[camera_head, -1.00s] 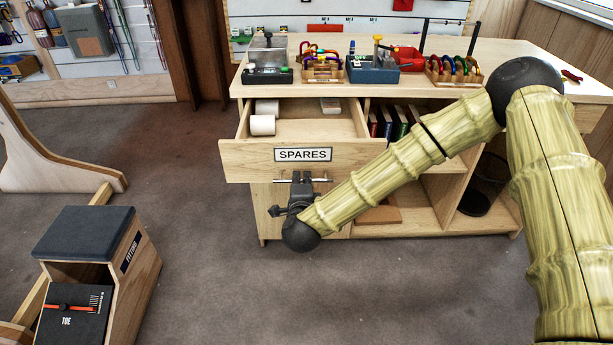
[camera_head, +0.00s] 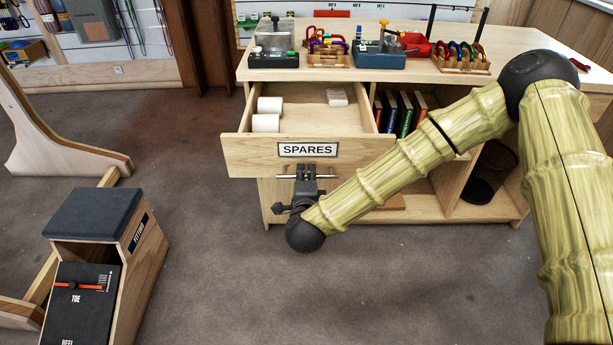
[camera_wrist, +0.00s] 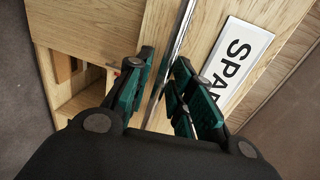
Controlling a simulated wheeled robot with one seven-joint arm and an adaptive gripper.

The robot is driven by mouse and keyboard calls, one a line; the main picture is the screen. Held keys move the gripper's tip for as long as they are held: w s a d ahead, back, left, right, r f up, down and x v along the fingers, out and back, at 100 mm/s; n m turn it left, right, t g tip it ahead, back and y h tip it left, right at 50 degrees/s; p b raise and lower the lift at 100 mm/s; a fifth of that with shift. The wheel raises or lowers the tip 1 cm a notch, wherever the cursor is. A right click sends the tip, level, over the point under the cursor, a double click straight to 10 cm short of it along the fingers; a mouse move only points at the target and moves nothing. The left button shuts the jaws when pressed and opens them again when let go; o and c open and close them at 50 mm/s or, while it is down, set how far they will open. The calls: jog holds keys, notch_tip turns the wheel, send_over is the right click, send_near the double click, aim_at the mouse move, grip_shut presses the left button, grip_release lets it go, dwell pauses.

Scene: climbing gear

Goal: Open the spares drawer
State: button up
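The spares drawer (camera_head: 250,155) is pulled well out of the wooden workbench. Its front bears a white SPARES label (camera_head: 308,149), and paper rolls (camera_head: 266,123) show inside. A thin metal bar handle (camera_head: 325,177) runs across the front below the label; it also shows in the wrist view (camera_wrist: 181,30). My gripper (camera_head: 306,171) is at the middle of this handle. In the wrist view its green-padded fingers (camera_wrist: 163,68) are close together, one on each side of the bar. The exact contact of the pads is partly hidden.
Carabiner racks (camera_head: 461,59) and boxes stand on the bench top (camera_head: 395,74). Books (camera_head: 400,112) and a dark bin (camera_head: 489,172) sit in the bench's open shelves. A wooden box with a dark top (camera_head: 93,213) stands at lower left. The floor before the bench is mostly clear.

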dwell(0.3)
jog(key=v, duration=1.2)
dwell(0.3)
jog(key=s+d+f+n+g+y+p, duration=0.1)
jog(key=s+d+f+n+g+p, duration=0.35)
jog(key=f, duration=0.45)
jog(key=s+d+f+n+g+y+p, duration=0.1)
jog(key=s+d+f+n+g, duration=0.4)
jog(key=s+f, duration=0.35)
jog(key=s+d+f+n+g+h+p, duration=0.1)
jog(key=s+d+f+n+g+p, duration=0.1)
jog(key=s+d, duration=0.6)
jog(key=s+d+f+n+g+h+p, duration=0.1)
jog(key=s+d+f+n+g, duration=0.3)
jog(key=s+d, duration=0.5)
jog(key=shift+d+n+h+p, duration=0.4)
jog(key=shift+d+n+h, duration=0.15)
jog(key=shift+d+h, duration=0.15)
